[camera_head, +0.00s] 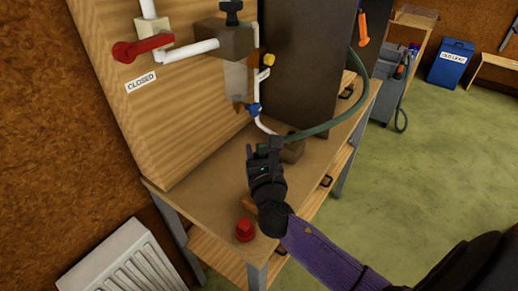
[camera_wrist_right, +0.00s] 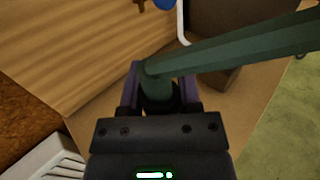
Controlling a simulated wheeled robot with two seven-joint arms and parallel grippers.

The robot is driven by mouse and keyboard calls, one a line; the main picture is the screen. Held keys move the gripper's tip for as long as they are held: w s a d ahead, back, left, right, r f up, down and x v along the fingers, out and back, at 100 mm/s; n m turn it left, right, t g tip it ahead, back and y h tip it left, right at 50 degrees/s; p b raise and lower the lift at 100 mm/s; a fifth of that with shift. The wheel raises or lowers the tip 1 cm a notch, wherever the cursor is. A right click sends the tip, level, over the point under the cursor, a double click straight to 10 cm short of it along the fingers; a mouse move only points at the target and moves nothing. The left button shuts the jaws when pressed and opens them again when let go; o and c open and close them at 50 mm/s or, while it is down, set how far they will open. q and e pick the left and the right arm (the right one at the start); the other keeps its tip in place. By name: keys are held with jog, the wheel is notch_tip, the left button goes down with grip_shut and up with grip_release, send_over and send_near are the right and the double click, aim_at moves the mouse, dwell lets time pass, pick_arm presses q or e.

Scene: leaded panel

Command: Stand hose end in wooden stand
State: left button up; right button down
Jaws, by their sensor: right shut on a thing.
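The green hose (camera_head: 325,128) arcs down from the upper right to my right gripper (camera_head: 264,148). In the right wrist view the gripper (camera_wrist_right: 160,95) is shut around the hose end, and the hose (camera_wrist_right: 235,50) bends away to the right just above the fingers. A brown block (camera_head: 292,151), which looks like the wooden stand, sits on the bench just right of and behind the gripper. It also shows in the wrist view (camera_wrist_right: 222,79), partly hidden under the hose. The hose end's lower tip is hidden by the gripper. My left gripper is not in view.
The bench top (camera_head: 205,170) is clear at the left. A red knob-like piece (camera_head: 245,230) stands near its front corner. A wooden panel (camera_head: 160,90) with pipes and a red lever (camera_head: 142,47) rises behind. A radiator (camera_head: 125,262) is at lower left.

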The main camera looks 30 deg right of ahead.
jog(key=shift+f+b, duration=0.3)
jog(key=shift+f, duration=0.1)
jog(key=shift+f+b, duration=0.4)
jog(key=shift+f+b, duration=0.65)
jog(key=shift+f, duration=0.2)
jog(key=shift+f+b, duration=0.3)
jog(key=shift+f, duration=0.1)
jog(key=c, duration=0.6)
grip_release()
jog(key=shift+c, duration=0.2)
jog(key=o, duration=0.4)
